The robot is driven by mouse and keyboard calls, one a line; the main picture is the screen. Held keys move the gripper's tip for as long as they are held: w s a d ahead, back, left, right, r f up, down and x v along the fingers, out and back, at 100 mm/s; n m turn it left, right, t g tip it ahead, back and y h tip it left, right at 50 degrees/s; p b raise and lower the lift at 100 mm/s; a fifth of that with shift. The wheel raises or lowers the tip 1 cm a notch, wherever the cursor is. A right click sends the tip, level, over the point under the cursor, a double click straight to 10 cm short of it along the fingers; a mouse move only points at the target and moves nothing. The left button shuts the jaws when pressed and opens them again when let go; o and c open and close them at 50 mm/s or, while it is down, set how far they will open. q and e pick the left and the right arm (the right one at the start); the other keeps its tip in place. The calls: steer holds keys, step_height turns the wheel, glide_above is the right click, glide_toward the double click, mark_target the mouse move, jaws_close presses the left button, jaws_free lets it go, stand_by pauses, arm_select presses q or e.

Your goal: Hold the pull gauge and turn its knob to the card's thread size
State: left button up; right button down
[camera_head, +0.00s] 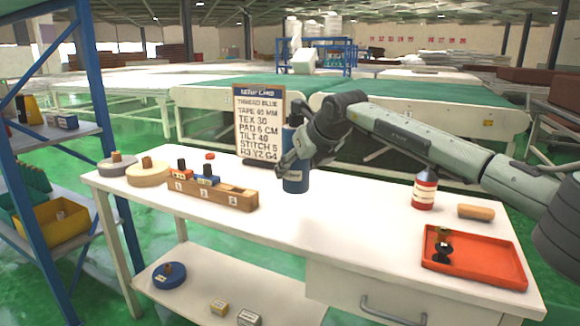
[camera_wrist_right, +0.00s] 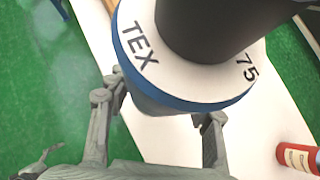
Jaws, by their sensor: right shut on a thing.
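The pull gauge (camera_head: 295,182) is a dark blue cylinder, upright over the middle of the white table. My right gripper (camera_head: 284,166) is shut around its body from the side. The right wrist view shows the gauge's white dial ring (camera_wrist_right: 200,92) marked "TEX" and "75", with a blue rim and a large black knob (camera_wrist_right: 215,25) on top. The fingers (camera_wrist_right: 157,118) lie on either side of the body. I cannot tell whether its base touches the table. The setup card (camera_head: 260,125) stands behind it and reads "TEX 30" among other lines. My left gripper is not in view.
The white table (camera_head: 340,225) bears a wooden block (camera_head: 240,198) with numbered slots, spools (camera_head: 147,175) at left, a red bottle (camera_head: 424,190), a wooden piece (camera_head: 476,212) and an orange tray (camera_head: 480,270) at right. The front middle is clear. A blue shelf rack (camera_head: 75,140) stands left.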

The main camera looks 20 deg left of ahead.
steer(key=shift+w+d+r+p, duration=0.1)
steer(key=shift+w+d+p, duration=0.25)
steer(key=shift+w, duration=0.2)
steer(key=shift+w+d+r+p, duration=0.1)
steer(key=shift+w+d+p, duration=0.1)
steer(key=shift+w+p, duration=0.25)
steer(key=shift+w+d+f, duration=0.1)
steer(key=shift+w+d, duration=0.35)
steer(key=shift+w, duration=0.4)
steer(key=shift+w+d+r, duration=0.1)
steer(key=shift+w+d, duration=0.35)
steer(key=shift+w, duration=0.35)
steer(key=shift+w+d+f, duration=0.1)
steer(key=shift+w+d, duration=0.35)
steer(key=shift+w, duration=0.4)
steer(key=shift+f, duration=0.4)
steer(key=shift+f+b, duration=0.55)
steer(key=shift+f, duration=0.55)
steer(key=shift+f+b, duration=0.4)
steer(key=shift+f, duration=0.25)
steer(key=shift+f+b, duration=0.9)
steer(key=shift+f, duration=0.9)
steer(key=shift+f, duration=0.35)
